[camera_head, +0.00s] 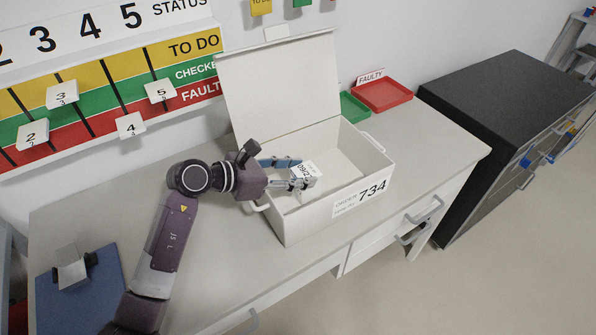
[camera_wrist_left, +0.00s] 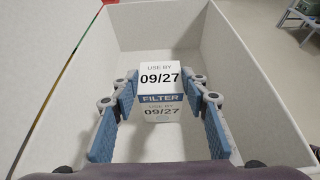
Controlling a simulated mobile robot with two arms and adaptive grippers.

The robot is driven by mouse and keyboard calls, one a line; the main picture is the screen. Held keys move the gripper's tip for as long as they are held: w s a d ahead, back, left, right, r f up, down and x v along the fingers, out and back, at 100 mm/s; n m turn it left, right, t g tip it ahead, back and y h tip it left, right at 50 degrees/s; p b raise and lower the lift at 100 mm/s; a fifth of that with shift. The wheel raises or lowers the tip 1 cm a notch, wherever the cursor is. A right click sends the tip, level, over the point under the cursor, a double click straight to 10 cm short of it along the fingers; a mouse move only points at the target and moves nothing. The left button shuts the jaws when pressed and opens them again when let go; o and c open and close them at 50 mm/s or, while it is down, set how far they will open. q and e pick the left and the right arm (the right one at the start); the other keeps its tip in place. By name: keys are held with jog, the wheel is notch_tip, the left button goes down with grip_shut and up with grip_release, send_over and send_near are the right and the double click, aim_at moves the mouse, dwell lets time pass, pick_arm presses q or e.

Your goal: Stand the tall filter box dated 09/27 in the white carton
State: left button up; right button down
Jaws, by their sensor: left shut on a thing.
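The white carton (camera_head: 365,184) stands on the bench with its lid raised at the back and 734 on its front. It also shows in the left wrist view, where its walls (camera_wrist_left: 265,90) surround the fingers. The filter box (camera_head: 306,171) is white with a blue FILTER band. Its 09/27 date reads clearly in the left wrist view (camera_wrist_left: 160,80). My left gripper (camera_head: 290,174) is inside the carton opening, shut on the filter box with one finger on each side. I cannot tell whether the box touches the carton floor. My right gripper is not in view.
A green tray (camera_head: 353,107) and a red tray (camera_head: 383,95) marked FAULTY lie behind the carton. A dark cabinet (camera_head: 500,110) stands at the right. The carton floor around the box looks clear.

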pick_arm(q)
jog(key=o, duration=1.3)
jog(key=shift+c, duration=0.2)
jog(key=shift+r, duration=0.1)
jog(key=shift+s+a, duration=0.1)
jog(key=shift+a, duration=0.2)
jog(key=b+v, duration=0.1)
jog(key=v, duration=1)
jog(key=shift+s+r, duration=0.15)
jog(key=shift+r, duration=0.05)
jog(key=shift+a, duration=0.1)
